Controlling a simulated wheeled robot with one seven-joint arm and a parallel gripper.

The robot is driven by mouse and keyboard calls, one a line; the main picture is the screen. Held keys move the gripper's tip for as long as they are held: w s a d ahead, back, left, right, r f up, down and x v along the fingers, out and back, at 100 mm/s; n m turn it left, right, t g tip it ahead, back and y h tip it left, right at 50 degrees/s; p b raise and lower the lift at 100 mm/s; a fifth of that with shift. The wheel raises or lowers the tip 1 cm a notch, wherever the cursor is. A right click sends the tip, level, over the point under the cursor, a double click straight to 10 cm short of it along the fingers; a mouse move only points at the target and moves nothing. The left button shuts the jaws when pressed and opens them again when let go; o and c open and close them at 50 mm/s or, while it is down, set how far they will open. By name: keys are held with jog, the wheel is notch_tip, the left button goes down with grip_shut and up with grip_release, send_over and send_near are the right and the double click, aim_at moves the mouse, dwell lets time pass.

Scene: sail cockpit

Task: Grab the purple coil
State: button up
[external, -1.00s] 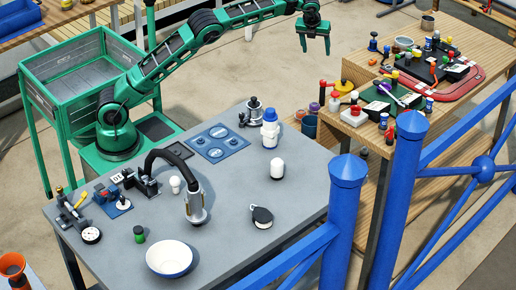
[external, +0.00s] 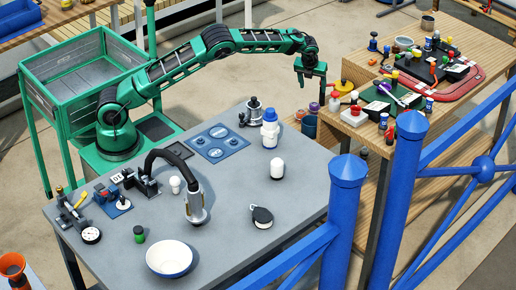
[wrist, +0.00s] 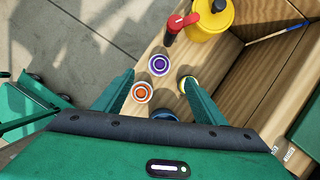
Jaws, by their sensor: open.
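The purple coil (wrist: 158,65) shows in the wrist view as a round purple and white ring on the wooden bench, just past the fingertips and between their lines. In the external view it is a small purple top (external: 314,107) at the bench's left end. My gripper (external: 311,92) points down above that end, and its fingers are apart. In the wrist view my gripper (wrist: 159,77) is open, with nothing seen held between the fingers. I cannot tell the exact height gap.
An orange ringed piece (wrist: 142,92) sits close to the purple coil. A yellow pot (wrist: 212,18) with a red part stands beyond.

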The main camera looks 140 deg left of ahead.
aim_at(315, 104)
jog(key=x, duration=0.6)
jog(key=d+x, duration=0.1)
jog(key=x, duration=0.2)
jog(key=shift+w+f, duration=0.2)
jog(key=shift+a+x, duration=0.2)
jog(key=shift+x, duration=2.3)
jog(key=shift+r, duration=0.1)
jog(key=c, duration=1.2)
